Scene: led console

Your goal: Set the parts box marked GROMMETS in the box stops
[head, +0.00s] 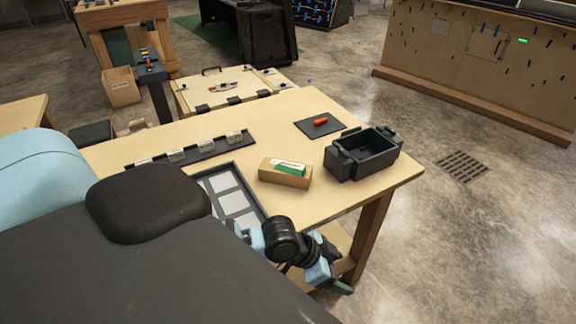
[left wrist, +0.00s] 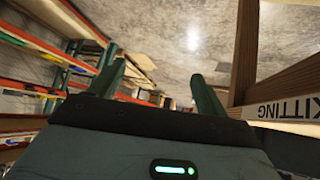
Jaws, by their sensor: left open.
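I cannot read the word GROMMETS on anything in the head view. A small open cardboard box (head: 285,177) with a green and white item in it stands on the table. Several small pale labelled pieces stand in a row on a dark strip (head: 190,152); their print is too small to read. I cannot tell which part is the box stops. My left gripper (head: 338,287) is beside the table's near edge, away from the cardboard box. In the left wrist view its two green fingers (left wrist: 158,88) are apart with nothing between them. My right gripper is not in view.
A dark tray with grey panels (head: 207,181) lies left of the cardboard box, partly hidden by my arm. A black bin (head: 365,155) and a dark mat (head: 304,128) with an orange item (head: 320,122) are at the right. The wooden table (head: 270,135) is bare between them.

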